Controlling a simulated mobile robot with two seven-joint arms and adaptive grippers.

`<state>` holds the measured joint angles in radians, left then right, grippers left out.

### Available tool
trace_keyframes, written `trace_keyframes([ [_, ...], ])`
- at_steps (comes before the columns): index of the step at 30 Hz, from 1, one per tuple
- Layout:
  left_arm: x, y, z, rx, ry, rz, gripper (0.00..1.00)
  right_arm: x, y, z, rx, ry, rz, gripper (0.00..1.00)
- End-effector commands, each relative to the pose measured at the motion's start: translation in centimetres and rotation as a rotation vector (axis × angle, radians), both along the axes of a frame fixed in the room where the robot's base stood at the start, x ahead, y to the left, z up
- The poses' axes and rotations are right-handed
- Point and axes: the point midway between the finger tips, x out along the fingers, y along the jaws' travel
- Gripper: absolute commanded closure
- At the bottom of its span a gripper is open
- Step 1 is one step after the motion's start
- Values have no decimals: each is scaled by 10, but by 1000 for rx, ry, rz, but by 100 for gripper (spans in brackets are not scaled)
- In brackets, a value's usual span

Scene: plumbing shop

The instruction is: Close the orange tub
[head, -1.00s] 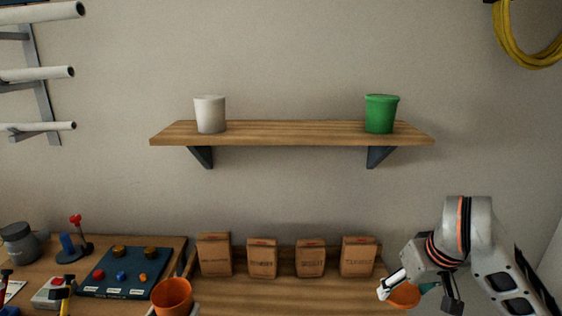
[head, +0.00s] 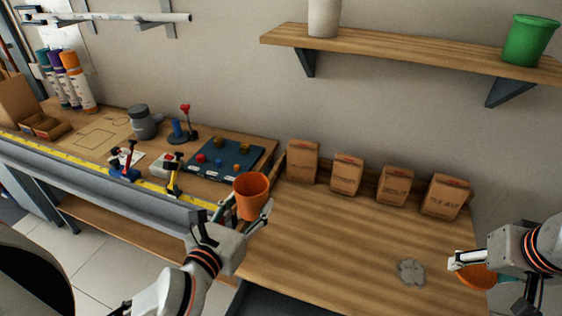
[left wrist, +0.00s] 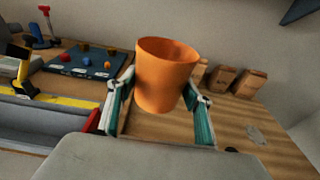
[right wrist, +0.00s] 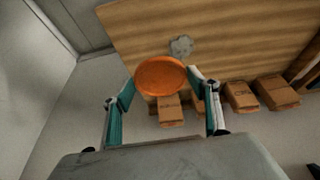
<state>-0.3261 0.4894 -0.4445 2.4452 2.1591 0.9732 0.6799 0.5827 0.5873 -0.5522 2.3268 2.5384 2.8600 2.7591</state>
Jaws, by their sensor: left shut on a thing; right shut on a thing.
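The orange tub (head: 250,197) is open at the top and close to upright. My left gripper (head: 240,212) is shut on it and holds it above the bench's front edge; the tub also shows between the fingers in the left wrist view (left wrist: 165,78). My right gripper (head: 478,262) is shut on an orange round lid (head: 476,277), at the far right of the head view. The lid shows as a flat disc between the fingertips in the right wrist view (right wrist: 161,76). Tub and lid are well apart.
Several brown paper bags (head: 346,174) stand along the back of the wooden bench (head: 325,235). A grey patch (head: 411,272) lies on the bench near my right gripper. A green tub (head: 530,40) and a white tub (head: 324,17) stand on the shelf. The bench's middle is clear.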

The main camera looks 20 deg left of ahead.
Motion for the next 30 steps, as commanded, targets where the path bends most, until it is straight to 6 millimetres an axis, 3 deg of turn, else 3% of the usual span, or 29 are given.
trace_keyframes([
  [5, 1, -24, 2, 6, -3, -95, 83, 0, 0, 0, 0, 0, 0, 49],
  [12, 4, -84, 7, 5, -4, -325, 83, 0, 0, 0, 0, 0, 0, 49],
  [21, 5, -143, 10, 5, -4, -552, 83, 0, 0, 0, 0, 0, 0, 49],
  [30, 5, -174, 11, 1, -2, -673, 83, 0, 0, 0, 0, 0, 0, 49],
])
